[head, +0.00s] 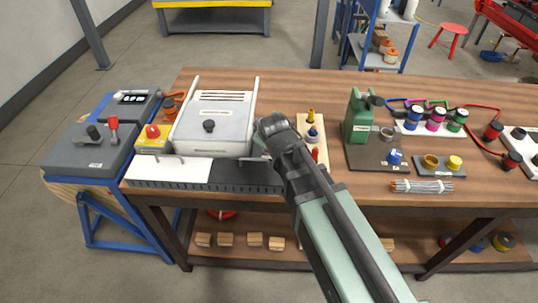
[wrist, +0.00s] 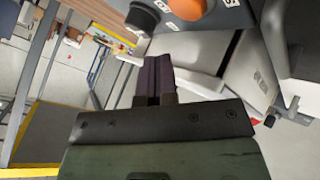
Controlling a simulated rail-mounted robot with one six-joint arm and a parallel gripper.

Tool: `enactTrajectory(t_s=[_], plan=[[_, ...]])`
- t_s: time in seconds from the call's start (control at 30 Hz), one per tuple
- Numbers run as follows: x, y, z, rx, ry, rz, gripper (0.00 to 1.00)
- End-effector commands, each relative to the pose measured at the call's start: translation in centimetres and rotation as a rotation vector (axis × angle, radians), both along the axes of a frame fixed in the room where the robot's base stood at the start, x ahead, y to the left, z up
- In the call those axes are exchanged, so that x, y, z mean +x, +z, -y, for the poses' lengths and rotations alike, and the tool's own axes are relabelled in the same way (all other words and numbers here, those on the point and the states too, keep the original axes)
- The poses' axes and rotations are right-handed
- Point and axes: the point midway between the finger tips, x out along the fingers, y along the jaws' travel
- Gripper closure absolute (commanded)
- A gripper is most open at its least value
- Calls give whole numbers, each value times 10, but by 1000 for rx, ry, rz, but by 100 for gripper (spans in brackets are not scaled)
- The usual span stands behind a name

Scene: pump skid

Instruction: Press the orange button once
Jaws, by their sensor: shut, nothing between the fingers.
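An orange round button (wrist: 188,8) shows at the top edge of the wrist view, cut off by the frame, on a grey panel with small white labels. A black knob (wrist: 143,17) is left of it. My gripper (wrist: 157,62) is shut and empty; its dark fingertips are below the button in the picture and apart from it. In the head view my gripper (head: 270,128) is at the right side of the white machine (head: 212,130), and its fingertips are hidden. I cannot clearly make out the orange button in the head view; my arm may cover it.
A yellow box with a red button (head: 153,131) stands left of the machine. A grey control box (head: 90,150) is farther left. A board with coloured knobs (head: 311,133) lies close to my gripper.

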Motion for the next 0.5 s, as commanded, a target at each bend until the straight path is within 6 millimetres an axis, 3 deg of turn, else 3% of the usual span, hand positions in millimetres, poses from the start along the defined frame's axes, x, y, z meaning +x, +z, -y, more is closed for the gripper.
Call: enactTrajectory(t_s=[0.03, 0.13, 0.5], plan=[[0, -14, 0, 0, 0, 0, 100], [0, -22, 0, 0, 0, 0, 100], [0, -23, 0, 0, 0, 0, 100]])
